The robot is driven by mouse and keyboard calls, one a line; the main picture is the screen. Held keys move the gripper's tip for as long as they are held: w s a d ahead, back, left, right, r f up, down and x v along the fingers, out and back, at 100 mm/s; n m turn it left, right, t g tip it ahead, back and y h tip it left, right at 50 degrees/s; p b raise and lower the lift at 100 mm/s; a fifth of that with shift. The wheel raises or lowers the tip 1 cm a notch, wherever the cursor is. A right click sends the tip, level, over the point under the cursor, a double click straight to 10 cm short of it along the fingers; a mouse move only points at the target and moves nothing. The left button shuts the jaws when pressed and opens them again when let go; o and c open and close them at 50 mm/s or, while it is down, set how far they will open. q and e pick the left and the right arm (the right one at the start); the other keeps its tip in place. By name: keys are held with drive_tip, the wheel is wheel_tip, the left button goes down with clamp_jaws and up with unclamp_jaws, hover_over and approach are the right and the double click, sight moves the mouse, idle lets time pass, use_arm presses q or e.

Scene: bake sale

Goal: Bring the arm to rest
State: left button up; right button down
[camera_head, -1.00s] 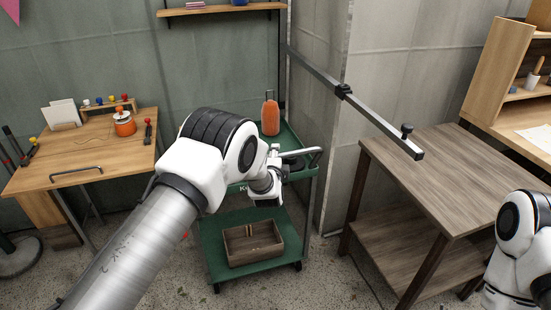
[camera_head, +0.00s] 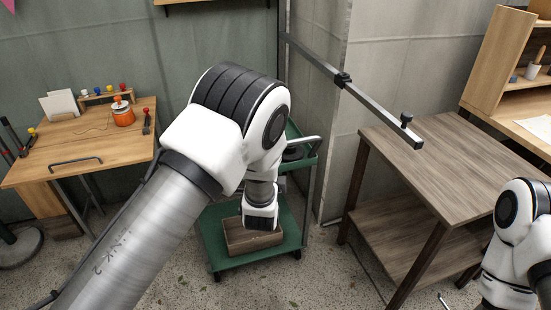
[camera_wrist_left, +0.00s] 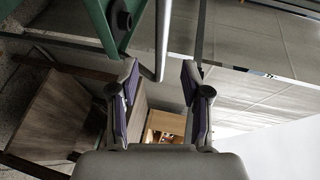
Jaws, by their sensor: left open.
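My left arm (camera_head: 150,235) comes in from the lower left and reaches in front of the green cart (camera_head: 293,219). Its wrist end (camera_head: 260,205) is in front of the wooden crate on the cart's lower shelf. The left gripper's fingers cannot be made out in the head view. In the left wrist view the left gripper (camera_wrist_left: 160,78) is open, with nothing between its fingers. My right arm (camera_head: 520,235) is at the right edge, and its gripper cannot be made out.
The wooden crate (camera_head: 240,242) is partly hidden by my arm. A brown wooden table (camera_head: 445,165) stands to the right, below a metal bar (camera_head: 375,105). A wooden desk with an orange pot (camera_head: 122,114) is at the left. Bare floor lies between cart and table.

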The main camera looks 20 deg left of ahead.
use_arm(q)
drive_tip(key=s+a+f+n+g+p, duration=0.1)
drive_tip(key=s+a+f+g, duration=0.25)
drive_tip(key=s+f, duration=0.5)
drive_tip(key=s+a+f+n+g+p, duration=0.1)
drive_tip(key=s+a+f+g, duration=0.25)
drive_tip(key=s+f, duration=0.45)
drive_tip(key=s+f+n+g+h, duration=0.1)
drive_tip(key=s+f+n+g, duration=0.1)
drive_tip(key=s, duration=0.6)
drive_tip(key=s+d+f+n+g+h, duration=0.1)
drive_tip(key=s+n+g, duration=0.3)
drive_tip(key=s, duration=0.5)
drive_tip(key=s+d+f+n+g+h, duration=0.1)
drive_tip(key=s+f+n+g, duration=0.1)
drive_tip(key=s+n, duration=0.5)
drive_tip(key=shift+s+f+g, duration=0.4)
drive_tip(key=shift+s+f, duration=0.2)
drive_tip(key=shift+s, duration=0.45)
drive_tip(key=shift+a, duration=0.1)
